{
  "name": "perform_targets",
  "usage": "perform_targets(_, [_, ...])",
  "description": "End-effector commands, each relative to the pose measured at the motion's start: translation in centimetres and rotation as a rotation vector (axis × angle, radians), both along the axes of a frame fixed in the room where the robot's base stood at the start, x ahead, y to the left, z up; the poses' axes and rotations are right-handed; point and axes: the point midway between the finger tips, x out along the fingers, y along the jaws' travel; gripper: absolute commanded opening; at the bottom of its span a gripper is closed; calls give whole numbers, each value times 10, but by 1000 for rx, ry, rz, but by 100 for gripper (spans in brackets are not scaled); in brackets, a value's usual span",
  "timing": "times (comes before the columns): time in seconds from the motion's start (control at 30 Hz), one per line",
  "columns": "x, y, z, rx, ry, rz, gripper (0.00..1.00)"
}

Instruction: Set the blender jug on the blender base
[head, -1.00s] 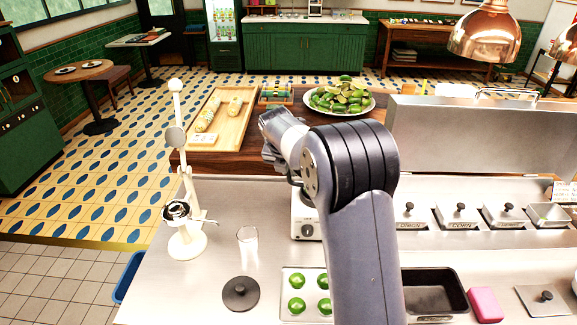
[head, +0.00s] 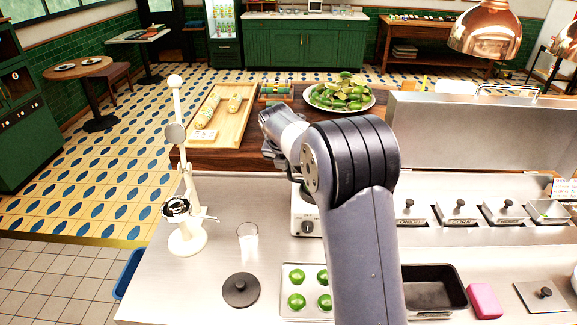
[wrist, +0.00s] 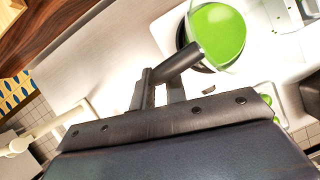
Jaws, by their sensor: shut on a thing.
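The blender jug (wrist: 217,38) shows in the wrist view as a clear vessel with bright green contents and a dark handle (wrist: 178,63). My gripper (wrist: 164,88) is shut on that handle. In the head view my arm hides the jug and fingertips. The blender base (head: 306,222), a white box with a dark knob, stands on the steel counter, partly hidden by my arm. In the wrist view a dark round edge and white surface show behind the jug; I cannot tell whether the jug touches the base.
A white citrus press (head: 186,215), a glass (head: 248,242) and a dark round lid (head: 241,290) stand left of the base. A tray of limes (head: 293,310) is in front. A wooden board (head: 218,130) and a plate of limes (head: 340,96) lie behind.

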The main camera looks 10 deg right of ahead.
Motion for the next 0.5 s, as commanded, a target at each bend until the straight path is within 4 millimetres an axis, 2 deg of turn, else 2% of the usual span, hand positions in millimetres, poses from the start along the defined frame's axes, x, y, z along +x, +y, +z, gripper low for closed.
perform_targets(0.5, [0, 0, -4, 0, -2, 1, 0])
